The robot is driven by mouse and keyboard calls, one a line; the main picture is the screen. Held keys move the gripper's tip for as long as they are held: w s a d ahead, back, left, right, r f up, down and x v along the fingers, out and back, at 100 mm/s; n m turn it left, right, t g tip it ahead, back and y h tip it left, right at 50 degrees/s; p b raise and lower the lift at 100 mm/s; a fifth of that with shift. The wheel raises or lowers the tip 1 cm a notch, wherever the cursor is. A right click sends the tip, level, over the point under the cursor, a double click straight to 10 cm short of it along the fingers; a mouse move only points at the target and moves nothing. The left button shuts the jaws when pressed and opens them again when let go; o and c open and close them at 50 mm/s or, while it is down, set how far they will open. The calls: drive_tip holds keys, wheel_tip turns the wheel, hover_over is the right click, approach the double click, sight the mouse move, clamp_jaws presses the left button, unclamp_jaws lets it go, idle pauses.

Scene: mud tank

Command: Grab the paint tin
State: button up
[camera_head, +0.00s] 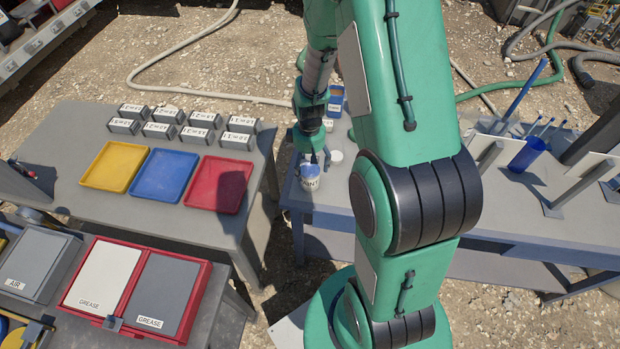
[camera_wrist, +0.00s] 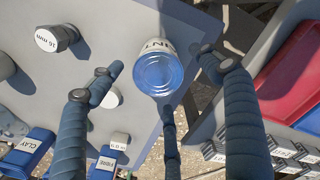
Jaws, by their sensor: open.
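The paint tin (camera_head: 309,180) is a small white can with a dark "PAINT" label and a blue top, upright near the left edge of the right-hand table (camera_head: 335,200). In the wrist view the tin (camera_wrist: 158,72) shows its round blue lid from above, with part of its white label. My gripper (camera_head: 314,158) is just above the tin, pointing down. In the wrist view its blue fingers are spread, two on either side of the tin and one below it in the picture. The gripper is open and holds nothing. My arm hides part of the table.
Pale cylinders and blue labelled boxes (camera_wrist: 33,148) stand near the tin on the same table. The left table (camera_head: 60,140) holds yellow, blue and red (camera_head: 219,184) trays and several labelled blocks. A blue cup (camera_head: 527,153) stands at the right. A gap separates the tables.

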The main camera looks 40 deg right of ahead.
sight(310, 169)
drive_tip(key=shift+f, duration=0.25)
drive_tip(key=shift+f, duration=0.1)
drive_tip(key=shift+d+f+b, duration=0.15)
drive_tip(key=shift+f+b, duration=0.2)
drive_tip(key=shift+f, duration=2.15)
drive_tip(key=shift+w, duration=0.1)
drive_tip(key=c, duration=1.8)
drive_tip(key=shift+r, duration=0.15)
drive_tip(key=shift+r, duration=0.65)
drive_tip(key=shift+s+r+p, duration=0.15)
drive_tip(key=shift+s+r, duration=0.1)
drive_tip(key=shift+r, duration=0.3)
drive_tip(key=shift+s+r+p, duration=0.15)
drive_tip(key=shift+s+r, duration=0.05)
drive_tip(key=shift+r, duration=0.35)
drive_tip(key=s+a, duration=0.2)
drive_tip(key=s, duration=0.5)
drive_tip(key=s+a+r, duration=0.1)
drive_tip(key=s+a, duration=0.2)
drive_tip(key=s, duration=0.4)
drive_tip(key=shift+s+r+p, duration=0.15)
drive_tip(key=shift+p, duration=0.25)
